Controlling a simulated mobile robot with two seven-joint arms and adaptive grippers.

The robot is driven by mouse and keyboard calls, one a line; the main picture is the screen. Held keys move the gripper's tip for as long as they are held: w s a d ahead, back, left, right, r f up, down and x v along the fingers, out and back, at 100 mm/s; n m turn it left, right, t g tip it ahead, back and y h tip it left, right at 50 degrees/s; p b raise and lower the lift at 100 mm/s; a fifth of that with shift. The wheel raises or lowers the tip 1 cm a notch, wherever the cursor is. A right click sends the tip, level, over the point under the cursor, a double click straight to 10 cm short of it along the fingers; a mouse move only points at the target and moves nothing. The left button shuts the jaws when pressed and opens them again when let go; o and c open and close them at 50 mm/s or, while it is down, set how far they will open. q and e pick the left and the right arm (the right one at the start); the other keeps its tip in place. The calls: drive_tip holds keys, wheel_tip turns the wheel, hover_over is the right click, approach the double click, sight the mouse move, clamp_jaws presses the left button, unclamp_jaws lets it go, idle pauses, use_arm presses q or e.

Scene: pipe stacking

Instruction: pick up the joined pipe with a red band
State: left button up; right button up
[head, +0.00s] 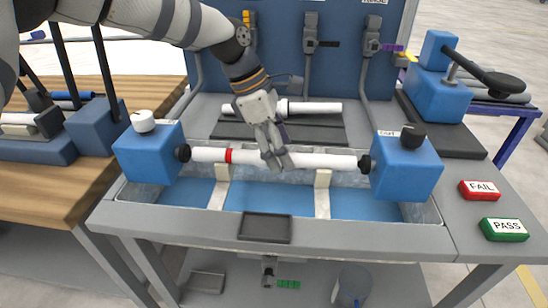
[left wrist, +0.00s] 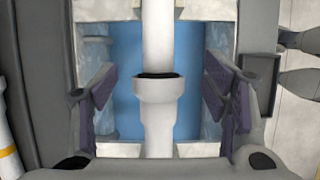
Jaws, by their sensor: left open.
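The joined white pipe with a red band (head: 229,156) lies level across the metal tub, between two blue end blocks, its ends meeting their black fittings. My left gripper (head: 278,158) is over the pipe's middle, right of the red band, and hides part of it. In the left wrist view the pipe (left wrist: 158,120) and its wider collar run between the two open fingers (left wrist: 165,100), with a gap on each side. The red band does not show in the left wrist view. My right gripper is not in view.
The left blue block (head: 148,152) and right blue block (head: 407,166) flank the pipe. Another white pipe (head: 315,108) lies behind on a dark mat. Red FAIL (head: 480,190) and green PASS (head: 503,229) buttons are at right. A dark tray (head: 265,228) sits at the front edge.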

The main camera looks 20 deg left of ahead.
use_arm(q)
drive_tip(key=shift+x, duration=1.2)
drive_tip(key=shift+w+r, duration=0.1)
drive_tip(key=c, duration=1.4)
drive_tip(key=shift+o, duration=0.2)
